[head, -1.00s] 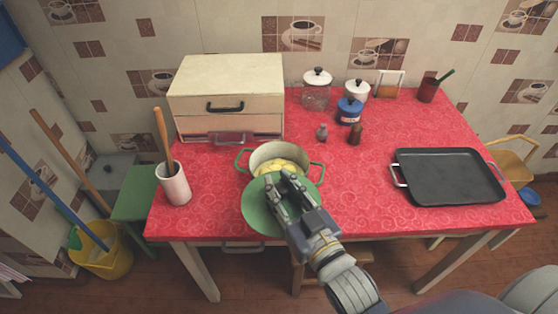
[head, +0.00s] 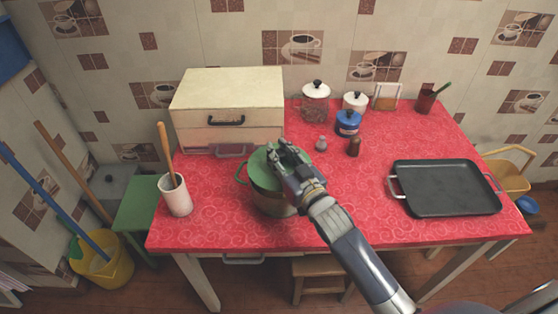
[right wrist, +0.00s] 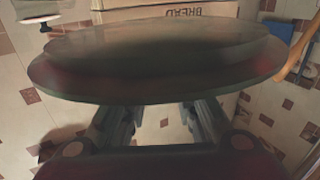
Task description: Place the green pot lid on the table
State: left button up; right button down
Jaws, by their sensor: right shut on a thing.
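The green pot lid (head: 262,165) is held by my right gripper (head: 279,153), which is shut on it. In the head view the lid overlaps the opening of the green pot (head: 268,203), and the pot's contents are hidden. I cannot tell whether the lid touches the rim or hovers above it. The lid (right wrist: 155,62) spans most of the right wrist view, with the gripper fingers (right wrist: 160,122) below it. The red table (head: 340,205) is under the pot. My left gripper is not in view.
A cream bread box (head: 228,97) stands behind the pot. A white crock (head: 176,196) with a wooden handle is at the left, and a black griddle pan (head: 445,187) at the right. Small jars stand at the back.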

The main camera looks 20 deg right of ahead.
notch_tip(320, 180, down, 3)
jog(key=shift+r+p, duration=0.2)
jog(key=shift+p, duration=0.2)
jog(key=shift+s+a+f, duration=0.1)
jog(key=shift+s+f, duration=0.1)
jog(key=shift+f, duration=0.1)
jog(key=c, duration=1.3)
grip_release()
